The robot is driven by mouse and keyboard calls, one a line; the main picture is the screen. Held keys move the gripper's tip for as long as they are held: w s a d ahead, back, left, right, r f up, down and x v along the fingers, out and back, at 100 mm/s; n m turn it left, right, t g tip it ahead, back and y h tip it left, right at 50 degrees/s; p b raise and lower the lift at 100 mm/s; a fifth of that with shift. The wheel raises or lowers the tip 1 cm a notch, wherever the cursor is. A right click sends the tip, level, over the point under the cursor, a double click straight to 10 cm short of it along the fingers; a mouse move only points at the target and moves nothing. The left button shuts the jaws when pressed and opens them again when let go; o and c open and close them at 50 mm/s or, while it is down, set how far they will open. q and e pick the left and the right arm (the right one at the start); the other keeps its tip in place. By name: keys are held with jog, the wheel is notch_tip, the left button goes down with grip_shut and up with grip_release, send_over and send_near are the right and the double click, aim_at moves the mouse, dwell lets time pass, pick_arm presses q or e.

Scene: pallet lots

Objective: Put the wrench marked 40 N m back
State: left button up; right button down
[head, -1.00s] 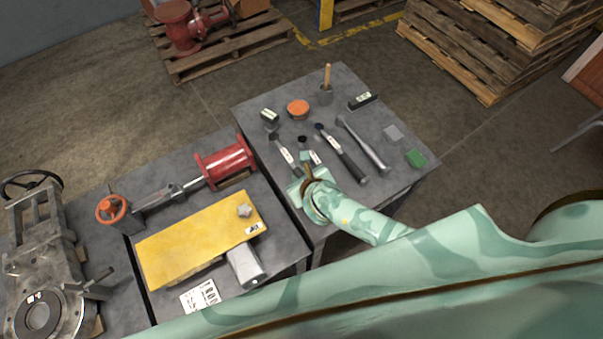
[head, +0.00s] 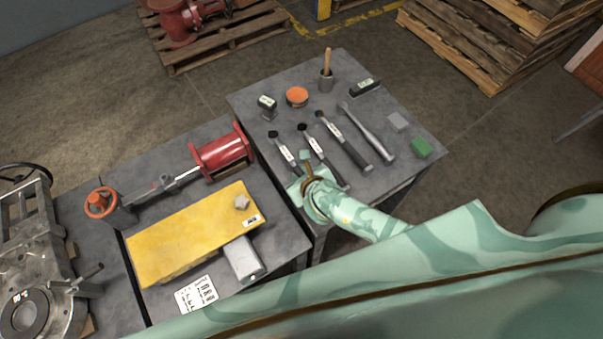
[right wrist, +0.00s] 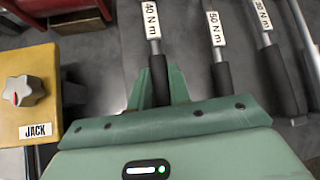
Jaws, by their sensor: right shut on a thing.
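The wrench marked 40 N m (head: 287,153) is the leftmost of the row of wrenches on the grey right-hand table (head: 408,125). My right gripper (head: 304,180) is shut around its black handle, near the table's front left edge. In the right wrist view the wrench's white 40 N m label (right wrist: 151,19) lies beyond the fingers, and the handle (right wrist: 159,80) runs between them. Whether the wrench touches the tabletop cannot be told. The wrench marked 50 N m (right wrist: 215,30) lies just right of it, apart. My left gripper is not in view.
Another labelled wrench (head: 350,147) and a plain metal bar tool (head: 370,134) lie further right. Behind stand a small black block (head: 267,102), an orange tin (head: 297,96) and a cup with a brush (head: 326,82). A yellow plate marked JACK (head: 190,240) is on the left table.

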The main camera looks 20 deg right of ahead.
jog(key=shift+f+b, duration=0.35)
jog(key=shift+f, duration=0.1)
jog(key=c, duration=1.2)
grip_release()
